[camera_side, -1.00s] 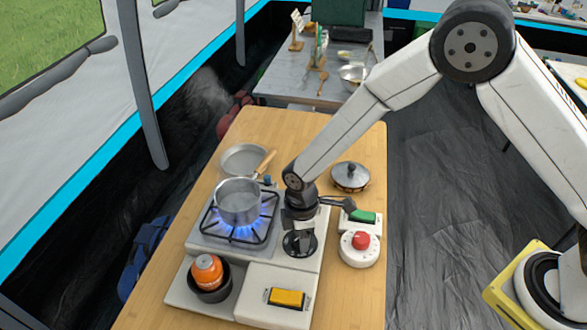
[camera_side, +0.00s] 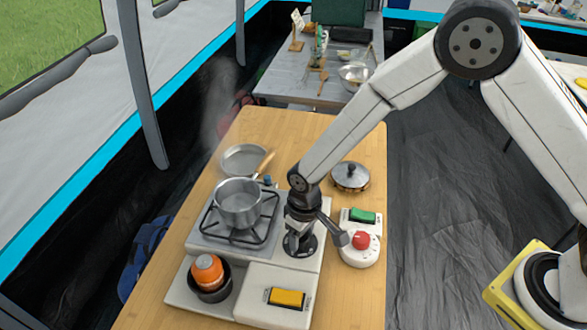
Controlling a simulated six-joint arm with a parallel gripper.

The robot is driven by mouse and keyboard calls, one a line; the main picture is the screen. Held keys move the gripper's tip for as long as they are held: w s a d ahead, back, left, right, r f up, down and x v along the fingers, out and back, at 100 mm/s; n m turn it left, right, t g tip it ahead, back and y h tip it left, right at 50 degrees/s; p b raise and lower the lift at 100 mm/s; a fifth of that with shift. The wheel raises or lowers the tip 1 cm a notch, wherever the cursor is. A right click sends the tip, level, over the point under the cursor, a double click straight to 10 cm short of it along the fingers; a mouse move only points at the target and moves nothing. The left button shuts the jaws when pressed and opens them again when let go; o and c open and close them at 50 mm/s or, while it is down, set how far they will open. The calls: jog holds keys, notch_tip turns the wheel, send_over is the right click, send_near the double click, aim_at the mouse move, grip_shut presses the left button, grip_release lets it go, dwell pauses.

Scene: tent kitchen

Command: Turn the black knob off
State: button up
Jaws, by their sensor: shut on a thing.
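The black knob (camera_side: 299,247) stands on the right part of the stove (camera_side: 318,262), and its round dark base shows below my gripper. My gripper (camera_side: 297,233) points down from above and is shut on the knob, hiding most of its upper part. The burner under the metal pot (camera_side: 238,204) shows no blue flame. The pot sits on the black grate (camera_side: 262,228) to the left of my gripper.
A white unit with a red button (camera_side: 361,240) and a green switch (camera_side: 362,215) stands close on the right. A lidded pan (camera_side: 350,177) is behind it. An orange canister (camera_side: 207,272) and a yellow switch (camera_side: 287,298) are in front.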

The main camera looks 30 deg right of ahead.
jog(key=shift+m, duration=0.6)
jog(key=o, duration=1.3)
jog(key=shift+r, duration=0.2)
jog(key=shift+d+r, duration=0.15)
jog(key=shift+r, duration=1.75)
jog(key=shift+d+r, duration=0.1)
jog(key=shift+r, duration=1.75)
